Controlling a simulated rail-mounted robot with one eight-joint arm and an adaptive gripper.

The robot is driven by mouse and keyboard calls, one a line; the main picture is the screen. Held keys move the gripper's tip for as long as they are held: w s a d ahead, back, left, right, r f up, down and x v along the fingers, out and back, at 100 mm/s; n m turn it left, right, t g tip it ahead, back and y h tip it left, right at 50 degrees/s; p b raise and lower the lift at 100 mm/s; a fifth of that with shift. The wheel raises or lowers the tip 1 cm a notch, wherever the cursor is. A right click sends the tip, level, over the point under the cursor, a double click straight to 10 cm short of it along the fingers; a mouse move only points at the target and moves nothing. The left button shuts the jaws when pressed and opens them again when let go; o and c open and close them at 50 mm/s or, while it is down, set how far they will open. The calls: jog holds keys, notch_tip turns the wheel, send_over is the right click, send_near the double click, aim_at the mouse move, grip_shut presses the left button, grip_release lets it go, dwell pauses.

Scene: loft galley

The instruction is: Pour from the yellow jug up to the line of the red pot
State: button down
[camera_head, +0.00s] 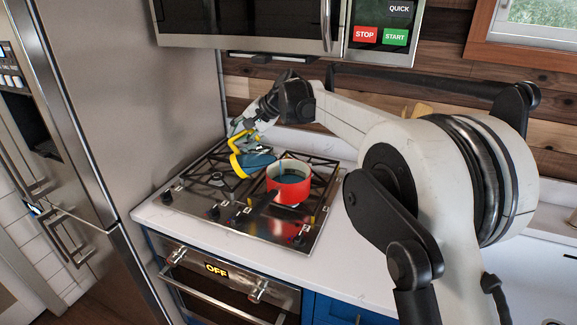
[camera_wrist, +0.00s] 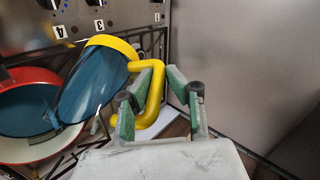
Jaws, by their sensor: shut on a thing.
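The yellow jug (camera_head: 236,167) is held tilted above the stove, with its mouth toward the red pot. The jug also shows in the wrist view (camera_wrist: 118,46), with blue liquid at its mouth. My gripper (camera_wrist: 160,97) is shut on the jug's yellow handle (camera_wrist: 153,108); in the head view, my gripper (camera_head: 240,131) is partly hidden. The red pot (camera_head: 289,195) stands upright on the stove, to the right of the jug. The pot shows at the left of the wrist view (camera_wrist: 30,75). I cannot make out its line.
The stove (camera_head: 225,220) has black grates and front knobs. A fridge (camera_head: 165,100) stands close on the left, and a microwave (camera_head: 250,22) hangs above. White counter (camera_head: 300,262) lies in front of the stove and to its right.

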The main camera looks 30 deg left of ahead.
aim_at(231, 141)
jog(key=shift+w+d+r, duration=0.1)
jog(key=shift+r, duration=0.1)
dwell(0.5)
jog(key=shift+f, duration=0.1)
jog(key=shift+s+a+f+t+h, duration=0.3)
jog(key=shift+s+a+f+h, duration=0.25)
jog(key=shift+f, duration=0.3)
jog(key=shift+s+a+f+n+t+h+p, duration=0.3)
jog(key=shift+s+a+t+h+p, duration=0.1)
jog(key=shift+a+t+h, duration=0.15)
jog(key=shift+f+h, duration=0.3)
jog(key=shift+f, duration=0.25)
jog(key=s+a+f+n+t+h, duration=0.1)
jog(key=s+a+f+t+h, duration=0.1)
jog(key=f, duration=0.3)
jog(key=s+a+f+t+h+b, duration=0.1)
jog(key=s+a+f+t+h, duration=0.1)
jog(key=f, duration=0.4)
jog(key=shift+s+a+f+n+t+h, duration=0.2)
jog(key=shift+a+n+t+h, duration=0.3)
jog(key=shift+t+h, duration=0.55)
jog(key=shift+a+r, duration=0.1)
jog(key=shift+r, duration=0.05)
